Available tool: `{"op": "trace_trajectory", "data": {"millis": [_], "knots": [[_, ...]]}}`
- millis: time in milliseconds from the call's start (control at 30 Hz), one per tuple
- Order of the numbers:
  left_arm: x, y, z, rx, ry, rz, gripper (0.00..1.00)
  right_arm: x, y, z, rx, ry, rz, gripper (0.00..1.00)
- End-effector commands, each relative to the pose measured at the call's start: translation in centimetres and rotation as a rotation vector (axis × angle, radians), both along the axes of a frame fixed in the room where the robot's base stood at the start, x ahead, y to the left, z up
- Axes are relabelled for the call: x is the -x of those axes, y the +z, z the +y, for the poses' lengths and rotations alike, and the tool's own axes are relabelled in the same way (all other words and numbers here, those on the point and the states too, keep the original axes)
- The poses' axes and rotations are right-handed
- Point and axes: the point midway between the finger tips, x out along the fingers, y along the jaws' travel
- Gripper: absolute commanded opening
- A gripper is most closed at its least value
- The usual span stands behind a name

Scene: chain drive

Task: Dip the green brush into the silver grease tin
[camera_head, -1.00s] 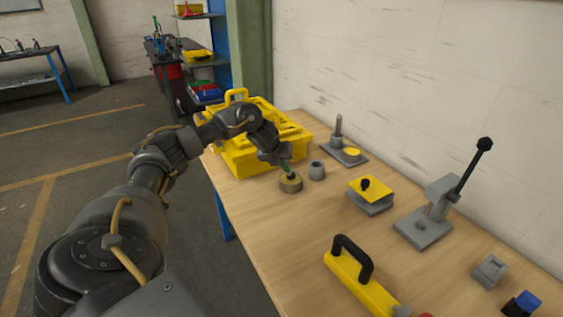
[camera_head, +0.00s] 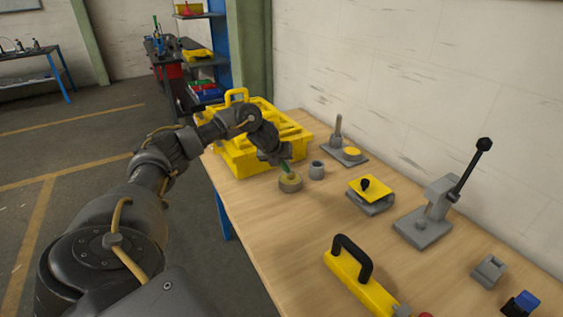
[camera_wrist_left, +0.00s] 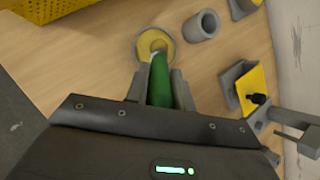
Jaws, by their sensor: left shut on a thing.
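My left gripper (camera_head: 281,160) is shut on the green brush (camera_head: 286,168) above the left part of the workbench. The green handle (camera_wrist_left: 160,82) points away from my fingers in the left wrist view. The round grease tin (camera_head: 290,185) stands directly under the brush; it is a dull grey-tan in the head view. In the left wrist view the tin (camera_wrist_left: 141,46) holds yellow grease, and the brush's tip overlaps the opening. The tip seems to be inside the rim; its exact depth cannot be told. My right gripper is not in view.
A grey cup (camera_head: 317,170) stands close to the right of the tin. A yellow crate (camera_head: 240,158) is behind and left. A plate with a post (camera_head: 344,153), a yellow-topped block (camera_head: 370,190) and a lever press (camera_head: 425,226) stand further right. Bare wood lies in front.

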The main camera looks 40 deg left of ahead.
Motion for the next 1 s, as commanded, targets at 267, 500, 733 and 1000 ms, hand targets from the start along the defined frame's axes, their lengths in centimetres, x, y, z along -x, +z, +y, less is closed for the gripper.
{"op": "trace_trajectory", "data": {"millis": [267, 500, 733, 1000], "knots": [[0.0, 2.0, 0.0, 0.0, -0.001, 0.001, 0.01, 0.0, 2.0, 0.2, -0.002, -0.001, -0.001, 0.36], [0.0, 4.1, 0.0, 0.0, 0.0, 0.0, 0.01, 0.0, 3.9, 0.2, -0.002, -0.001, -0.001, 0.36], [0.0, 6.1, 0.0, 0.001, -0.001, -0.001, 0.01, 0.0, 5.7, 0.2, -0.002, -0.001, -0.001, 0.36], [0.0, 7.0, 0.0, 0.0, 0.0, 0.0, 0.01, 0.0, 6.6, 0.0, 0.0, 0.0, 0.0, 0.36]]}}
